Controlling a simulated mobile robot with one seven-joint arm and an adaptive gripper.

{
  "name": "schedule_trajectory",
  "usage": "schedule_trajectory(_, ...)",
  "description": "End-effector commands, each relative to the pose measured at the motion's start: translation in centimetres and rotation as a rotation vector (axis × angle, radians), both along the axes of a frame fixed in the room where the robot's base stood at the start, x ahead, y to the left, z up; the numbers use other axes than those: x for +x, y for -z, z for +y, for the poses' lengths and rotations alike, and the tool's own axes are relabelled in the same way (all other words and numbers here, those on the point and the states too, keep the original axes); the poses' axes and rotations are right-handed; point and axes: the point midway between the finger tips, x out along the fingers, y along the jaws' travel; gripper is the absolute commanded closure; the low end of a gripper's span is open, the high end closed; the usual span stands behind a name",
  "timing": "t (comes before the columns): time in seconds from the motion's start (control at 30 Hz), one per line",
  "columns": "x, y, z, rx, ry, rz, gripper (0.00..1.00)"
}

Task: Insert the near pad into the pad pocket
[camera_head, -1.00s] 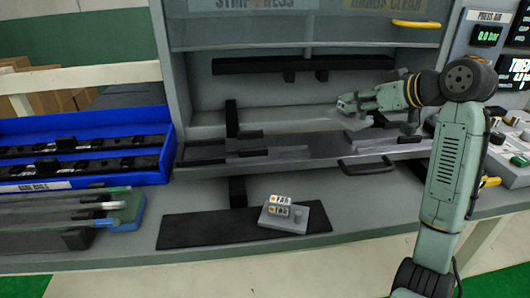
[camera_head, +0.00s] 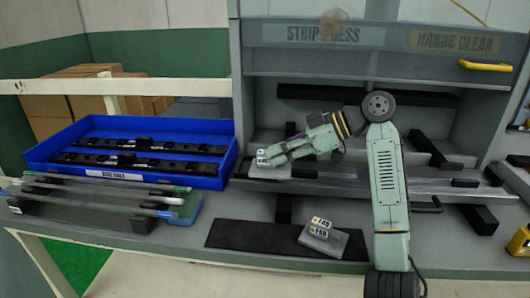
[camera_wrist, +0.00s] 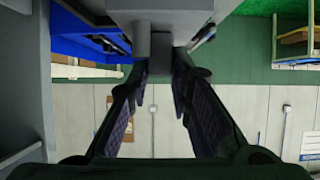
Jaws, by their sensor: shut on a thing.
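My gripper (camera_head: 276,158) is shut on a pale grey piece (camera_head: 268,172), probably a pad, held over the left part of the press opening. The wrist view shows a grey block (camera_wrist: 152,40) at the fingertips of my gripper (camera_wrist: 158,85). Small white faces with marks show at the fingertips in the head view; I cannot tell which part bears them. A grey block with two white labels (camera_head: 322,238) sits on the black mat (camera_head: 240,237) below. I cannot make out the pad pocket in either view.
A blue bin (camera_head: 205,181) with black rails stands at the left. Clear strips (camera_head: 100,190) lie in front of it. The press (camera_head: 370,68) stands behind my arm, with a long clear strip (camera_head: 385,183) and black supports across it. The mat's left part is bare.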

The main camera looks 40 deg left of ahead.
Motion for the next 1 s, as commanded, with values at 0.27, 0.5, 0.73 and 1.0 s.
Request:
schedule_trajectory(0.27,2.9,0.2,5.8,-0.001,0.001,0.002,1.0)
schedule_trajectory(0.5,3.6,1.3,7.0,0.0,0.003,0.0,1.0)
schedule_trajectory(0.73,3.6,4.5,7.0,-0.001,0.004,0.001,1.0)
schedule_trajectory(1.0,3.5,4.7,7.0,-0.01,0.0,0.002,0.79)
